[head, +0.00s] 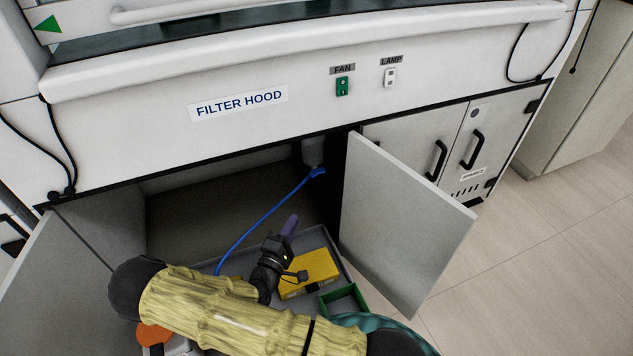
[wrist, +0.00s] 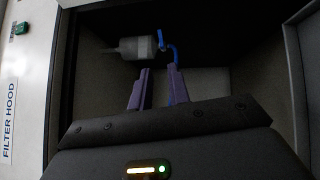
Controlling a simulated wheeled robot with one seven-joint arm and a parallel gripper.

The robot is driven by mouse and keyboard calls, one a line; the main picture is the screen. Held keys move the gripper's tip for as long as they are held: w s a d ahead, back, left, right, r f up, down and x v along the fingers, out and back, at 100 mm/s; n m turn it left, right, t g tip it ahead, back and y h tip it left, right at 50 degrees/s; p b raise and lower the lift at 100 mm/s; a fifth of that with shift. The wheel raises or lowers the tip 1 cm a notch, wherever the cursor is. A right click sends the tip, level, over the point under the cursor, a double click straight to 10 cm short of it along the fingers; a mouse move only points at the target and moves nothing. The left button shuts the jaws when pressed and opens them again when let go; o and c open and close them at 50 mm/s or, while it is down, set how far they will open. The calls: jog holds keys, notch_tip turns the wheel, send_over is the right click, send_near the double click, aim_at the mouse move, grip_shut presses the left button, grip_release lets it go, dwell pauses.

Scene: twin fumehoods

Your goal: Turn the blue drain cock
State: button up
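The blue drain cock (wrist: 161,40) sits at the end of a pale grey cylinder (wrist: 135,48) in the wrist view, with a blue hose (wrist: 176,68) curving away from it. In the head view the cock (head: 318,171) is small, at the upper right of the open cabinet, and the hose (head: 258,221) runs down to the left. My gripper (wrist: 159,73) is open, its two purple fingers apart and nothing clearly between them. The fingertips point towards the cock and look short of it. In the head view my gripper (head: 291,222) is below and left of the cock.
The cabinet under the filter hood (head: 237,104) is open. Its right door (head: 400,225) swings out close to my arm, and its left door (head: 40,285) is open too. A yellow case (head: 310,268) and a green box (head: 343,300) lie below my gripper.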

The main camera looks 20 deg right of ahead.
aim_at(317, 171)
jog(key=shift+w, duration=0.1)
jog(key=b+x, duration=0.6)
jog(key=x, duration=1.1)
jog(key=shift+w+d+f, duration=0.1)
jog(key=shift+d, duration=0.05)
grip_shut()
